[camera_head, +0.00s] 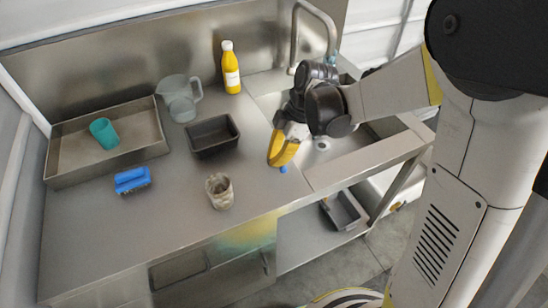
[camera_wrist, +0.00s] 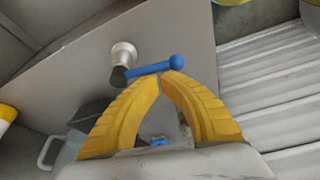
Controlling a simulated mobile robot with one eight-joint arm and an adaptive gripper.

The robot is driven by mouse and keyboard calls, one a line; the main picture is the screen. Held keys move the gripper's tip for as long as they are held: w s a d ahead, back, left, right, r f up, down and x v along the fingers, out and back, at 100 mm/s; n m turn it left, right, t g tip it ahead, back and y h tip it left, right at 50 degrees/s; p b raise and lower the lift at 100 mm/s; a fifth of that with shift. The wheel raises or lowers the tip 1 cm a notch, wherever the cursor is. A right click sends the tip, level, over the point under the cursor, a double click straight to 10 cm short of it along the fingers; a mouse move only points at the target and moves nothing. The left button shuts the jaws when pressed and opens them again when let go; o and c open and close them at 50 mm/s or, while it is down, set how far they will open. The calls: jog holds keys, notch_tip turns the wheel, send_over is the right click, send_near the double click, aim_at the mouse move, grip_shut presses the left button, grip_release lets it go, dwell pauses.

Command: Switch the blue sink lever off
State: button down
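The blue sink lever (camera_wrist: 150,68) shows in the wrist view as a short bar with a ball at its right end. Its left end joins a pale metal mount (camera_wrist: 124,54) with a dark collar on a grey surface. My gripper (camera_wrist: 161,76) has its yellow fingertips together just at the lever, near the ball end; I cannot tell whether they touch it. In the head view my gripper (camera_head: 278,164) points down near the counter's front edge, left of the sink (camera_head: 322,146). A small blue bit (camera_head: 283,169) shows beside the fingertips; the rest is hidden.
The steel counter (camera_head: 130,235) holds a black tray (camera_head: 213,137), a clear jug (camera_head: 180,100), a yellow bottle (camera_head: 231,70), a blue brush (camera_head: 132,180), a beige cup (camera_head: 219,191) and a metal tray (camera_head: 70,178) with a teal cup (camera_head: 104,133). A faucet (camera_head: 294,40) stands behind the sink.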

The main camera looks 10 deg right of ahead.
dwell(0.8)
jog(key=a, duration=0.2)
jog(key=a+r, duration=0.1)
jog(key=shift+s+a, duration=0.25)
jog(key=shift+a, duration=0.05)
jog(key=p+v, duration=0.4)
jog(key=v, duration=0.5)
jog(key=shift+w+r, duration=0.15)
jog(key=shift+r, duration=0.2)
jog(key=s+d+r+m+t+h+b, duration=0.1)
jog(key=s+d+r+m+t+h, duration=0.1)
jog(key=s+d+m, duration=0.3)
jog(key=s+d+r+m+t+h+b, duration=0.1)
jog(key=s+d+m+t, duration=0.4)
jog(key=m, duration=0.8)
jog(key=s+h, duration=0.1)
jog(key=s, duration=0.2)
jog(key=shift+s+d+r+m+b, duration=0.25)
jog(key=shift+d+r+m+b, duration=0.1)
jog(key=shift+r+m+b, duration=0.05)
